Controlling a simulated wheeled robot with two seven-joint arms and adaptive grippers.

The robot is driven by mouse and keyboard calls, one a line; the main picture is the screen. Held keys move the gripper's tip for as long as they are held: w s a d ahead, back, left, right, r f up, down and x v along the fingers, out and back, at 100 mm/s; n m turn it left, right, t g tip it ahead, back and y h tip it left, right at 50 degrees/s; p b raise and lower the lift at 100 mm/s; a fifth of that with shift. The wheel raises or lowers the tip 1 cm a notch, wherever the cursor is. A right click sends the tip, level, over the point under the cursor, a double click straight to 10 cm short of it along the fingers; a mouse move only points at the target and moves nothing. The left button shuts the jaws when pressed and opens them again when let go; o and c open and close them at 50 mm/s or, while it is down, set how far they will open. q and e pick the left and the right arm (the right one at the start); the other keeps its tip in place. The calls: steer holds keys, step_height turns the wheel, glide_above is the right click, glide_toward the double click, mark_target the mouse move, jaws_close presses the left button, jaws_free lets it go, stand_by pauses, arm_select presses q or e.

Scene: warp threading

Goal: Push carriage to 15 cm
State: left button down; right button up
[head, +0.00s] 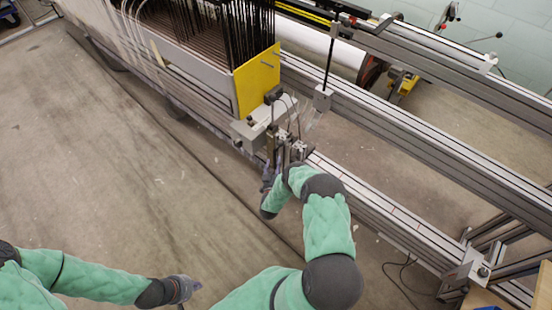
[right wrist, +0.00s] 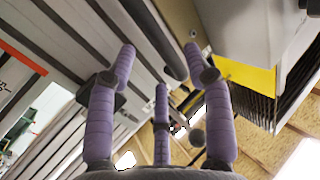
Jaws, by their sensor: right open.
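The carriage, a grey unit (head: 266,118) with a yellow end plate (head: 258,82), sits on the long metal rail (head: 375,205). The yellow plate also shows in the right wrist view (right wrist: 248,76). My right gripper (head: 270,178) is at the carriage's near lower end, partly hidden by my own wrist. In the right wrist view its purple fingers (right wrist: 160,85) are spread, with nothing held between them; whether they touch the carriage cannot be told. My left gripper (head: 187,288) is low at the left, away from the carriage, and its fingers are too small to read.
Red marks and a scale run along the rail; one red mark (right wrist: 22,57) shows in the right wrist view. The rail is bare right of the carriage up to its end bracket (head: 472,268). A parallel beam (head: 430,150) runs behind. Open floor (head: 90,160) lies at the left.

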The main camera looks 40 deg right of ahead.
steer(key=shift+b+x, duration=0.7)
steer(key=shift+x, duration=1.75)
jaws_close()
